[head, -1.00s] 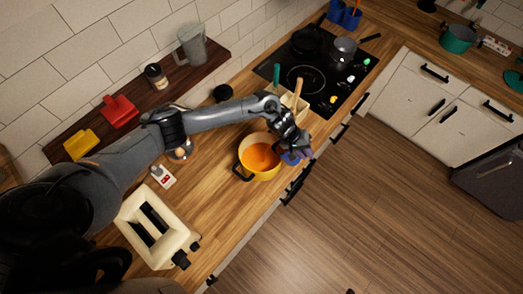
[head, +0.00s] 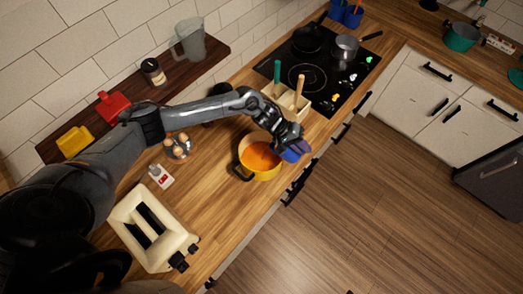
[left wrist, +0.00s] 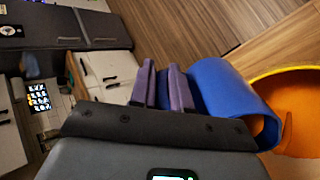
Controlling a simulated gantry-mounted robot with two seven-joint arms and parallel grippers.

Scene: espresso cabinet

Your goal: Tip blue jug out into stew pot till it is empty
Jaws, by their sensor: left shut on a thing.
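The stew pot (head: 262,172) is yellow with dark handles and stands on the wooden counter. Orange contents (head: 261,156) show inside it. My left gripper (head: 288,147) is at the pot's right rim, shut on the blue jug (head: 294,154). In the left wrist view, the purple-padded fingers (left wrist: 165,88) grip the blue jug (left wrist: 228,92), which lies tilted on its side with its opening toward the pot (left wrist: 299,80). The inside of the jug is mostly hidden, so I cannot tell how much it holds. My right gripper is not in view.
A utensil holder (head: 291,100) and black cooktop (head: 318,68) lie beyond the pot. A cream toaster (head: 152,228), an egg holder (head: 178,149) and a red-and-white gadget (head: 160,176) are on the nearer counter. The counter's front edge is close beside the pot.

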